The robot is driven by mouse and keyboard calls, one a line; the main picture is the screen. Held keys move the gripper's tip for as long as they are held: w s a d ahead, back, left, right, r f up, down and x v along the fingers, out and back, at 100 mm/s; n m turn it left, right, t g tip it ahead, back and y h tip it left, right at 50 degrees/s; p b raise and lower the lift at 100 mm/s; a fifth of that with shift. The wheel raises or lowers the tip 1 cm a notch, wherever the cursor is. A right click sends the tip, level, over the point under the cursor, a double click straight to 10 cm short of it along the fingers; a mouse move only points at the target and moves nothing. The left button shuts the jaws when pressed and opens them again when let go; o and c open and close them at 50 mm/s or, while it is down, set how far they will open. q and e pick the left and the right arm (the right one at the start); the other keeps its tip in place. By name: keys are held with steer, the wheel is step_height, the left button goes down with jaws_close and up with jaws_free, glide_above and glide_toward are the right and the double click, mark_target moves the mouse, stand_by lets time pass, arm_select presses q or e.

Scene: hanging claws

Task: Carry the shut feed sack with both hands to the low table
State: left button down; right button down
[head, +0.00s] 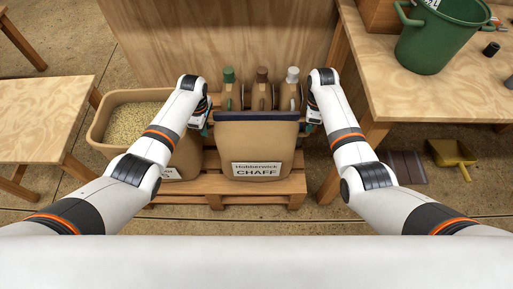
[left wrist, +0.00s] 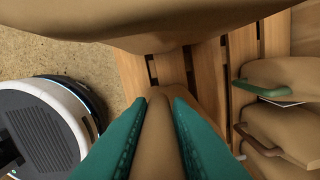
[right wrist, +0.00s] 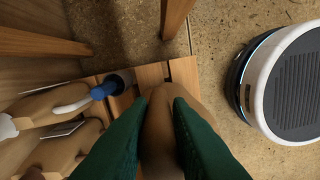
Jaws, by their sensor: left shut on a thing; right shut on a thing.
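The feed sack (head: 257,148) is tan with a dark blue band along its shut top and a label reading CHAFF. It is upright at the pallet (head: 216,200); I cannot tell whether its base touches. My left gripper (head: 206,128) is shut on the sack's left side, near the top. My right gripper (head: 309,126) is shut on its right side at a similar height. In the wrist views, the green fingers of the left (left wrist: 160,100) and right (right wrist: 163,97) grippers pinch tan sack material. A light wooden table (head: 45,110) stands at the left.
An open tan sack or tub of grain (head: 98,130) stands left of the sack. Several jugs (head: 262,90) with coloured caps stand behind it. A workbench (head: 440,100) with a green bucket (head: 437,40) is at right. A yellow dustpan (head: 452,154) lies on the floor below.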

stand_by(0.8)
arm_select(q)
steer(key=shift+w+r, duration=0.25)
steer(key=shift+r, duration=0.05)
arm_select(e)
steer(key=shift+w+r, duration=0.25)
steer(key=shift+r, duration=0.05)
